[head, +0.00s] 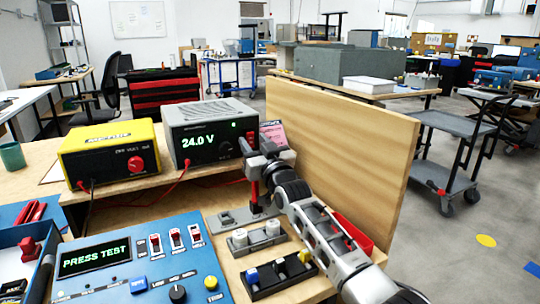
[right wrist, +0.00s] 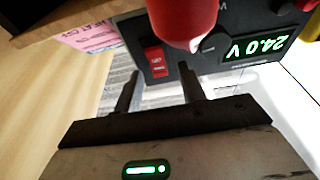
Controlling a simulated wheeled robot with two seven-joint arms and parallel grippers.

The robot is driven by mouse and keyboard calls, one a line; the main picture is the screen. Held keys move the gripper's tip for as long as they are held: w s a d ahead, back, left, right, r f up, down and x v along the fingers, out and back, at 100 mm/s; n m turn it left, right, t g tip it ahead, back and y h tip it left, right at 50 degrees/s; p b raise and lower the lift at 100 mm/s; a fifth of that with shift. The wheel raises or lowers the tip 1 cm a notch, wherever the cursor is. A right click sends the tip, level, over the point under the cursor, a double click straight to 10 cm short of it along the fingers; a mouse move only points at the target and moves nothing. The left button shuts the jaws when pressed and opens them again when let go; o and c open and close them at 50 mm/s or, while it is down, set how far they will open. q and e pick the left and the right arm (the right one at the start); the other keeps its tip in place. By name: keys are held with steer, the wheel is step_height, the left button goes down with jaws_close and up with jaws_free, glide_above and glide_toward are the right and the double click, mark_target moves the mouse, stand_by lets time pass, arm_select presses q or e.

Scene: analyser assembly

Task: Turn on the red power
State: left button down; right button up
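The grey power supply (head: 208,118) stands on the raised wooden shelf, and its green display reads 24.0 V. In the right wrist view, where the picture is upside down, its dark front (right wrist: 225,58) carries a red rocker switch (right wrist: 157,62). My right gripper (head: 252,150) is in front of the right end of this front. In the right wrist view, the right gripper (right wrist: 158,70) is open and empty, with the switch showing between its two fingers. I cannot tell whether either finger touches the switch or which way it is set. My left gripper is not in view.
A yellow unit (head: 110,152) with a red knob stands left of the supply. A blue panel (head: 140,262) reads PRESS TEST. A blurred red rounded thing (right wrist: 182,18) is close to the wrist camera. A wooden board (head: 335,145) stands right of my right arm.

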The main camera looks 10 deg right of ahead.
arm_select(q)
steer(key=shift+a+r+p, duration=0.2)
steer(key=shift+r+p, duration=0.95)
steer(key=shift+p, duration=0.05)
arm_select(e)
steer(key=s+d, duration=0.2)
steer(key=s, duration=0.4)
steer(key=s+d, duration=0.2)
steer(key=s, duration=0.5)
steer(key=shift+s+d+f, duration=0.2)
steer(key=shift+d, duration=0.05)
